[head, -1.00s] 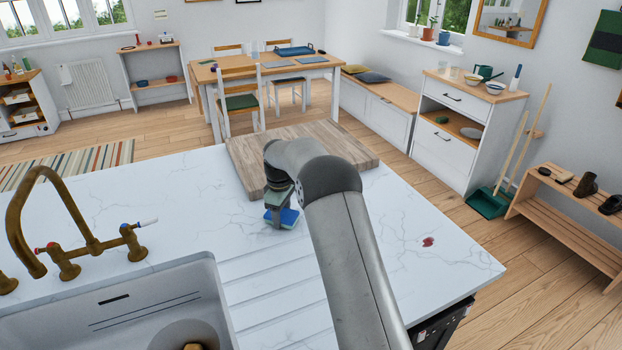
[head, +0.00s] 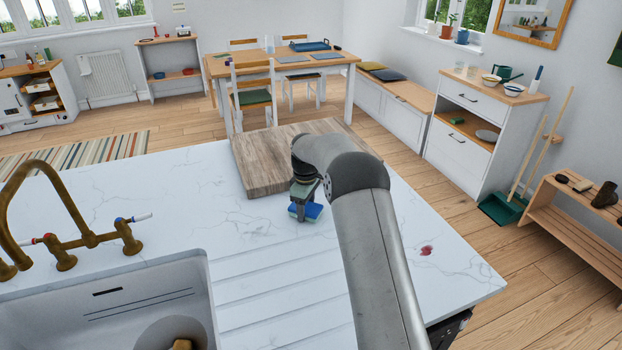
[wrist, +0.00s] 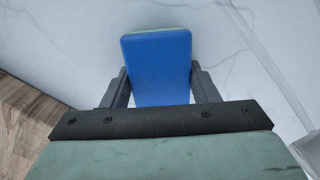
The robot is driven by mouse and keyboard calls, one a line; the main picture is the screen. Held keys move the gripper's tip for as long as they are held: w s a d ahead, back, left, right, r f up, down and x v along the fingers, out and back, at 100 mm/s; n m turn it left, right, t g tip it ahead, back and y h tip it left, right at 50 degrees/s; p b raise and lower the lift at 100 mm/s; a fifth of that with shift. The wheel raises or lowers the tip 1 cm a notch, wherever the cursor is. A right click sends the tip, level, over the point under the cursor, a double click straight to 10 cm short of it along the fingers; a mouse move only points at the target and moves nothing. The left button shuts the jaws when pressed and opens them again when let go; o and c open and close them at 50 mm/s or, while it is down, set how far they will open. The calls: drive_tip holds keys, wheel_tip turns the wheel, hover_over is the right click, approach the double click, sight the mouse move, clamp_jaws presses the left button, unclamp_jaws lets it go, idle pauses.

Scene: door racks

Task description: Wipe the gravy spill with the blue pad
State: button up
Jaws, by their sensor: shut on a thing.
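My gripper (head: 306,203) is shut on the blue pad (head: 313,212), just in front of the wooden board. In the wrist view the blue pad (wrist: 158,68) sits between the two dark fingers, with a thin green layer at its far edge. The pad is low over the white marbled counter (head: 190,210); I cannot tell whether it touches. A small dark red spill (head: 426,251) lies on the counter to the right of my arm, apart from the pad. The spill does not show in the wrist view.
A thick wooden board (head: 262,175) lies behind the gripper. The sink (head: 100,305), brass tap (head: 90,238) and grooved drainer (head: 270,282) are at the left and front. The counter around the spill is clear up to its right edge.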

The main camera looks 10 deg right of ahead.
drive_tip(key=shift+d+r+p, duration=0.2)
drive_tip(key=shift+d+p, duration=0.1)
wheel_tip(320, 180, up, 4)
drive_tip(key=shift+a+f+p, duration=0.15)
drive_tip(key=shift+f+p, duration=0.05)
drive_tip(key=shift+p, duration=0.5)
drive_tip(key=shift+r+p, duration=1.25)
drive_tip(key=shift+r, duration=0.9)
